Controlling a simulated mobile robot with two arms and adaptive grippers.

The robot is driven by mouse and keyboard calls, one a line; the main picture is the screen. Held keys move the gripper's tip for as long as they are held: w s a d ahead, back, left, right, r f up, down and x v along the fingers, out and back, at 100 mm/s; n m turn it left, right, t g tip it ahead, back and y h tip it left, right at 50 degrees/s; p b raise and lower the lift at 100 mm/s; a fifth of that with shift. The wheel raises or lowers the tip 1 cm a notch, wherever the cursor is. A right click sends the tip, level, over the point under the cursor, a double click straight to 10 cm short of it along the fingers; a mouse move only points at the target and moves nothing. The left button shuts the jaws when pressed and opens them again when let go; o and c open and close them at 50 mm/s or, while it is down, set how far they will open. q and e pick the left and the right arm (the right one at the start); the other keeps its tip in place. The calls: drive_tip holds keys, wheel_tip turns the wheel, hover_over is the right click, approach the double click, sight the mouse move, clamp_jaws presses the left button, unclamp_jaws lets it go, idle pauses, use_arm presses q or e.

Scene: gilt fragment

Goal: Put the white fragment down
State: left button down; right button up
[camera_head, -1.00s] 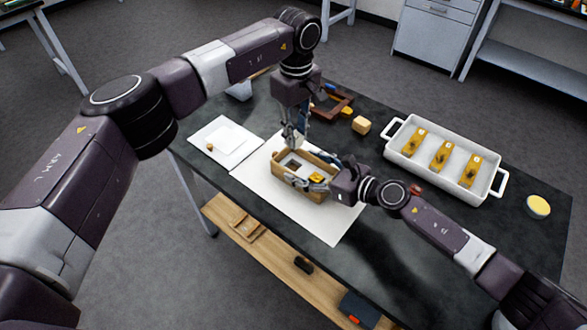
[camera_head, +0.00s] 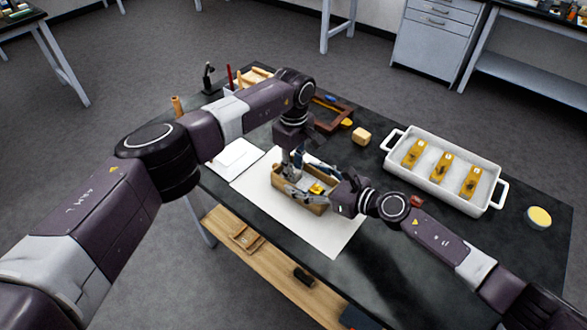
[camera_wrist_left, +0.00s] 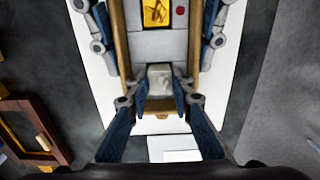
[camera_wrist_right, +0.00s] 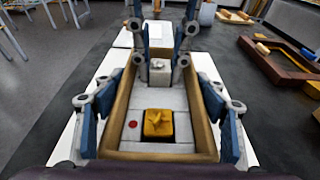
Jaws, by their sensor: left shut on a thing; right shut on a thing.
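A small whitish block, the white fragment (camera_wrist_left: 160,76), is between the fingertips of my left gripper (camera_wrist_left: 160,98). It also shows in the right wrist view (camera_wrist_right: 159,72), at the far end of an open wooden box (camera_wrist_right: 204,125). I cannot tell whether it touches the box floor. My left gripper (camera_head: 294,168) points down into the box. My right gripper (camera_wrist_right: 158,108) is shut on the box, with one finger against each long outer wall. A gilt piece (camera_wrist_right: 158,123) sits in the box's near part, beside a red dot (camera_wrist_right: 132,124).
The box stands on a white sheet (camera_head: 338,233) on the dark table. A white pad (camera_head: 236,158) lies at left. A white tray (camera_head: 402,175) with gilt-coloured pieces is at right. A yellowish block (camera_head: 361,136) and a brown frame (camera_head: 332,113) lie behind.

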use_arm(q)
drive_tip(key=shift+s+a+f, duration=0.15)
drive_tip(key=shift+f, duration=0.5)
use_arm(e)
drive_tip(key=shift+s+a+r, duration=0.15)
drive_tip(key=shift+a, duration=0.05)
use_arm(q)
drive_tip(key=c, duration=2.1)
unclamp_jaws()
drive_tip(key=shift+o, duration=0.6)
drive_tip(key=shift+f, duration=0.1)
wheel_tip(320, 180, up, 14)
drive_tip(key=shift+f, duration=0.15)
use_arm(e)
drive_tip(key=shift+d, duration=0.2)
use_arm(q)
drive_tip(key=shift+d, duration=0.2)
use_arm(e)
drive_tip(key=o, duration=1.3)
